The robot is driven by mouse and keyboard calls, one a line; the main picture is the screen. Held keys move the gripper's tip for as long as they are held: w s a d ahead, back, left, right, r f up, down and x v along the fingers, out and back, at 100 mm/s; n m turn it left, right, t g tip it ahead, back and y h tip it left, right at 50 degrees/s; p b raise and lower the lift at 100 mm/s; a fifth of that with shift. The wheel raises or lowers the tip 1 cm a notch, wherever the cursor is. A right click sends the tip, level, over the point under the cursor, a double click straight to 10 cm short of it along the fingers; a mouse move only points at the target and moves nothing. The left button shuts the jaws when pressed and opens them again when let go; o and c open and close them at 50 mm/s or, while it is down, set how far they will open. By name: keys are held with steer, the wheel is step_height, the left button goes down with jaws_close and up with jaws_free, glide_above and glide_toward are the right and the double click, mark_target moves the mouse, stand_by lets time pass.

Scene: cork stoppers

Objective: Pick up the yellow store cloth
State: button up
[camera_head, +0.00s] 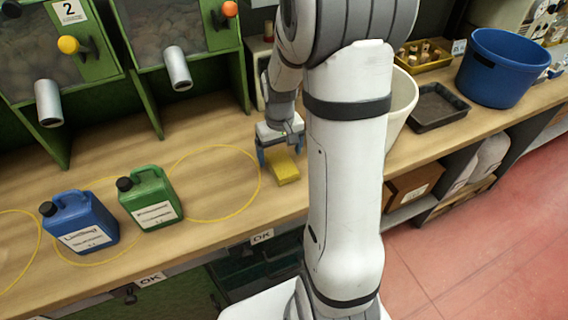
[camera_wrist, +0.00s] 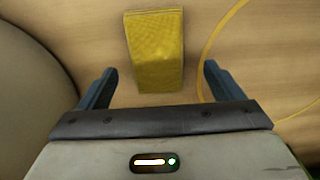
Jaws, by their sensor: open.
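The yellow cloth (camera_head: 284,167) lies folded in a small block on the wooden bench, at the middle of the head view. It also shows in the wrist view (camera_wrist: 155,50), upper middle, with its whole top visible. My gripper (camera_head: 281,153) is over the bench right at the cloth, its blue fingers pointing down. In the wrist view my gripper (camera_wrist: 158,82) is open, with one finger to each side of the cloth's near end. Nothing is held. I cannot tell the exact height of the fingertips above the bench.
A green jug (camera_head: 150,198) and a blue jug (camera_head: 79,222) stand to the left, near yellow rings on the bench (camera_head: 205,235). A white bucket (camera_head: 401,105) is partly behind my arm. A black tray (camera_head: 437,107) and a blue tub (camera_head: 499,68) stand further right. Green dispensers (camera_head: 190,35) stand behind.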

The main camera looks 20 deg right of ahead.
mark_target(281, 162)
step_height(281, 162, down, 4)
steer(key=shift+d+r, duration=0.15)
steer(key=shift+r, duration=0.1)
steer(key=c, duration=1.1)
